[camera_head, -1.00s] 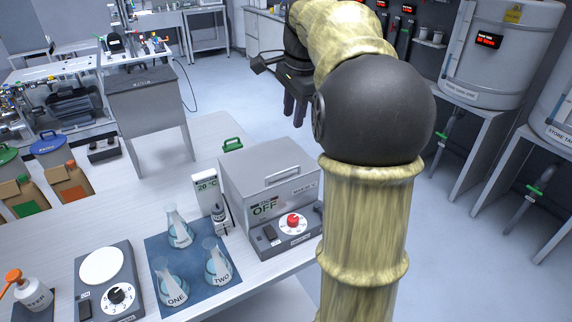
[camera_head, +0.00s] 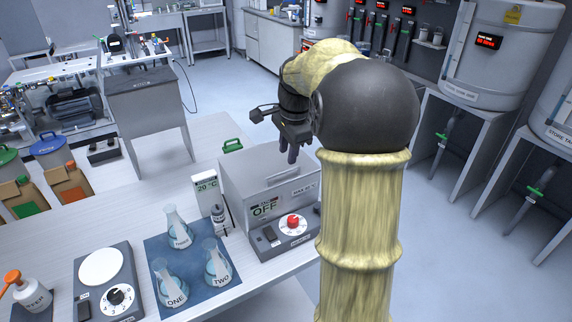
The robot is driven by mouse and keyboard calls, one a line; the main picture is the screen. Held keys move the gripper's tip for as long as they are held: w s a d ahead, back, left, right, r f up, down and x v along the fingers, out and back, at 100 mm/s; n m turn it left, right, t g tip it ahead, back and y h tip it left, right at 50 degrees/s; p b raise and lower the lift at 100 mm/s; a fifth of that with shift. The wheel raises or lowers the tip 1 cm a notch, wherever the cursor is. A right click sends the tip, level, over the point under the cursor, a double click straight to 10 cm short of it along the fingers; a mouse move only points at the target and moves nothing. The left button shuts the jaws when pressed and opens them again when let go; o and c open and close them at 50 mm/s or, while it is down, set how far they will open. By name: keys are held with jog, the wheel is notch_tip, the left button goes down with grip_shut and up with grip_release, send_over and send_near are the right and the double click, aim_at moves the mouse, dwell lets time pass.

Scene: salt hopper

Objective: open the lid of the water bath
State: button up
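The water bath (camera_head: 262,207) is a grey box on the bench, with a display reading OFF and a red knob (camera_head: 292,221) on its front. Its lid (camera_head: 262,166) is shut, and a light bar handle (camera_head: 282,175) runs along the lid's front part. My gripper (camera_head: 291,154) hangs above the back right part of the lid, fingers pointing down, behind the handle in the picture. It is not on the handle. The fingers show as two dark prongs close together, and I cannot tell how far apart they are. My arm hides the area right of the bath.
A thermometer display (camera_head: 206,186) and a small bottle stand left of the bath. Flasks labelled ONE (camera_head: 172,287), TWO (camera_head: 217,266) and a third stand on a blue mat (camera_head: 196,292). A hotplate (camera_head: 104,275) is farther left. Floor is open behind the bench.

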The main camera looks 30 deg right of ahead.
aim_at(285, 171)
jog(key=f, duration=0.2)
jog(key=w+f, duration=0.1)
jog(key=f, duration=0.2)
jog(key=shift+f, duration=0.3)
grip_shut()
